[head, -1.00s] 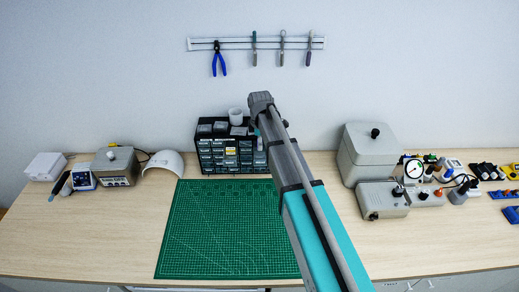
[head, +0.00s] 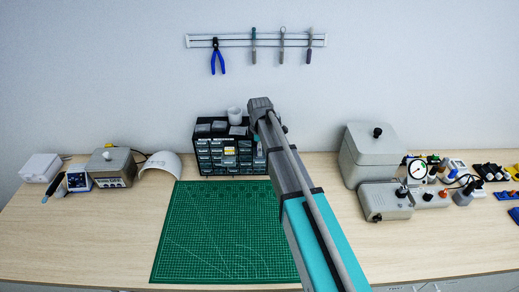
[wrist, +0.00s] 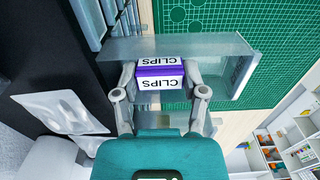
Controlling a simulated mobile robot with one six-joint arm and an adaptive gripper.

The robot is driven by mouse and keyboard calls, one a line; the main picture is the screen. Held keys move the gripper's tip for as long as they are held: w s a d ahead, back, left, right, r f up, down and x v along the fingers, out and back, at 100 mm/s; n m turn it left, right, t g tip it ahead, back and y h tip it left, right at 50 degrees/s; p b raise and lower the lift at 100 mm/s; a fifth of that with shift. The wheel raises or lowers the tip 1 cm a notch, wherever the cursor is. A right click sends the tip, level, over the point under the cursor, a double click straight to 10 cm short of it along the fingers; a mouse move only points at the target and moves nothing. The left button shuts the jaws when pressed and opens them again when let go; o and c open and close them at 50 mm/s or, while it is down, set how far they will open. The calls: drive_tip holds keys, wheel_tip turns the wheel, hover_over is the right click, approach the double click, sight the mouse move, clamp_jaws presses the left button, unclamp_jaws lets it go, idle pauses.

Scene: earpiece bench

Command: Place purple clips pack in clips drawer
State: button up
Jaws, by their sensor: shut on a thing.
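The purple clips pack (wrist: 160,72) is a small white and purple box with "CLIPS" printed on two faces. In the wrist view my gripper (wrist: 160,79) is shut on it, one finger at each side. A pulled-out, see-through grey drawer (wrist: 215,48) lies around and beneath the pack in that view. I cannot tell whether the pack touches the drawer's floor. In the head view the black drawer cabinet (head: 203,170) stands at the back of the bench behind the green mat. My arm hides the pack and my fingertips there.
The green cutting mat (head: 215,230) is clear in front of the cabinet. A white cup (head: 235,115) and small packs sit on the cabinet top. A white curved shell (head: 160,162) is at its left; a grey lidded box (head: 368,155) is at its right.

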drive_tip(key=shift+f, duration=0.15)
drive_tip(key=o, duration=0.6)
drive_tip(key=shift+r, duration=0.2)
wheel_tip(320, 180, up, 12)
drive_tip(key=p, duration=1.2)
idle(0.6)
